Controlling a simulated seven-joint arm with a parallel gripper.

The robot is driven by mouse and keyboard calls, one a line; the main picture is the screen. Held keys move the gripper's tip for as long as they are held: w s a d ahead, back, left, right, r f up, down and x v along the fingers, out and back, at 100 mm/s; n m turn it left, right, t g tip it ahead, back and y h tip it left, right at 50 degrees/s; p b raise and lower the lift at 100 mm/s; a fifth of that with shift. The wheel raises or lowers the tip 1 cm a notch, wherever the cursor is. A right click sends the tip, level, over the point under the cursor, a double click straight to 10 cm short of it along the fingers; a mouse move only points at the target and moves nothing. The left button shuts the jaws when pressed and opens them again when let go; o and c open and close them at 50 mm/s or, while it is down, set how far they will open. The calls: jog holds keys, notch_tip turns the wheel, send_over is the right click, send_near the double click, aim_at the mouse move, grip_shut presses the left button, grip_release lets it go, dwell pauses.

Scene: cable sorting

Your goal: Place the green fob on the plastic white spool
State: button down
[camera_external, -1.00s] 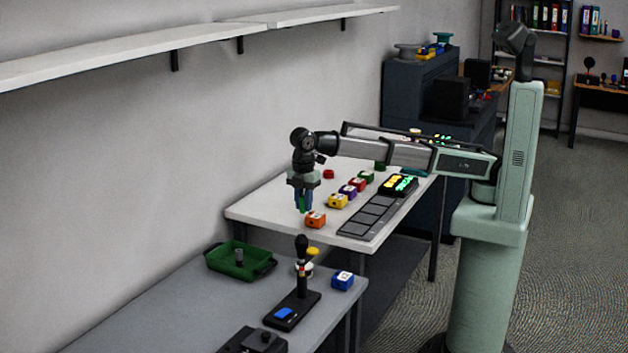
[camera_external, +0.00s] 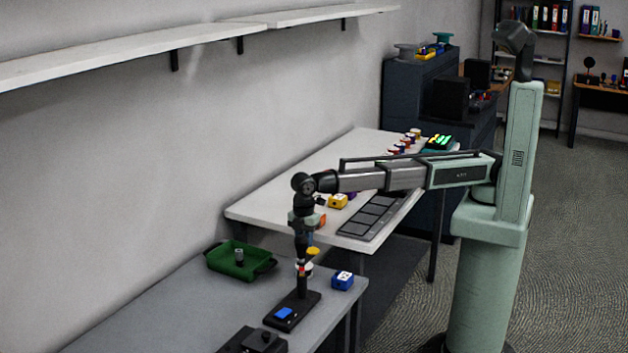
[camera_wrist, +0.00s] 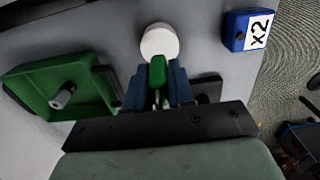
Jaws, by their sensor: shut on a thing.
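My gripper (camera_wrist: 157,88) is shut on the green fob (camera_wrist: 157,72), held between its blue fingers in the wrist view. The white spool (camera_wrist: 159,41) shows as a round pale disc just beyond the fob's tip. The fob overlaps its edge in the picture; I cannot tell whether they touch. The fob cannot be made out there.
A green tray (camera_external: 214,262) with a grey cylinder inside stands left of the spool. A blue x2 block (camera_external: 343,281) stands right of it. The black post (camera_external: 301,282) on its base is in front. A yellow piece (camera_external: 313,251) shows beside the post.

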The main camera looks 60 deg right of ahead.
jog(key=shift+f, duration=2.4)
jog(key=shift+f, duration=0.1)
jog(key=c, duration=1)
grip_release()
notch_tip(320, 180, up, 12)
jog(key=shift+r, duration=0.15)
